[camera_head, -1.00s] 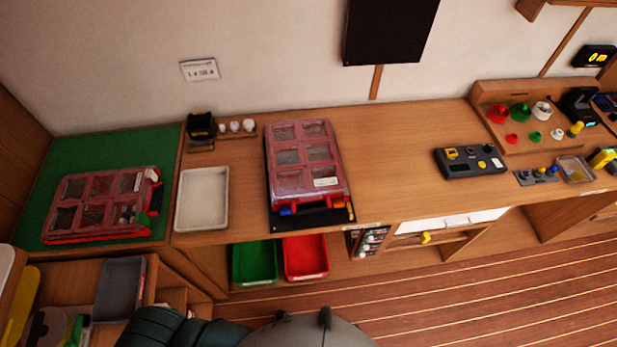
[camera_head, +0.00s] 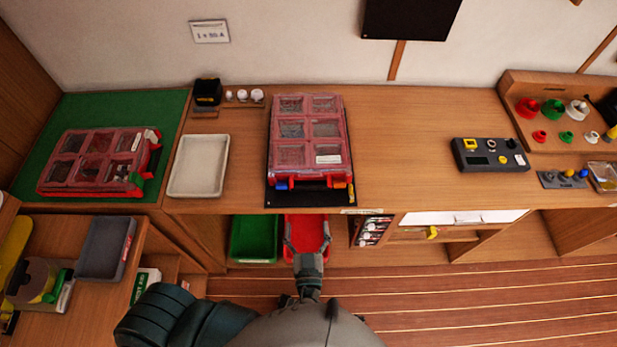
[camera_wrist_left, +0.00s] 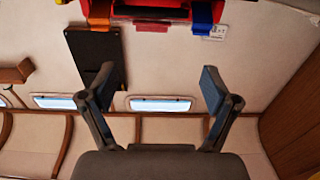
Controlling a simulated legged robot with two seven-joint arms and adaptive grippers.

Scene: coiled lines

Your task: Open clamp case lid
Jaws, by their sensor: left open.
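A red case with a clear lid (camera_head: 307,130) lies shut on a black mat (camera_head: 268,196) at the middle of the bench. Its front edge carries a blue latch (camera_head: 281,186) and an orange latch (camera_head: 339,184). In the left wrist view, the orange latch (camera_wrist_left: 97,13) and blue latch (camera_wrist_left: 202,14) show at the top. A second red case (camera_head: 97,158) lies shut on the green mat at the left. Which one is the clamp case I cannot tell. My left gripper (camera_head: 306,225) is open and empty, in front of the middle case and apart from it. It also shows in the left wrist view (camera_wrist_left: 157,85).
A white tray (camera_head: 198,166) stands left of the middle case. Below the bench front are a green bin (camera_head: 253,240) and a red bin (camera_head: 308,222), the latter partly behind my gripper. A dark control box (camera_head: 490,155) stands at the right. The bench between is clear.

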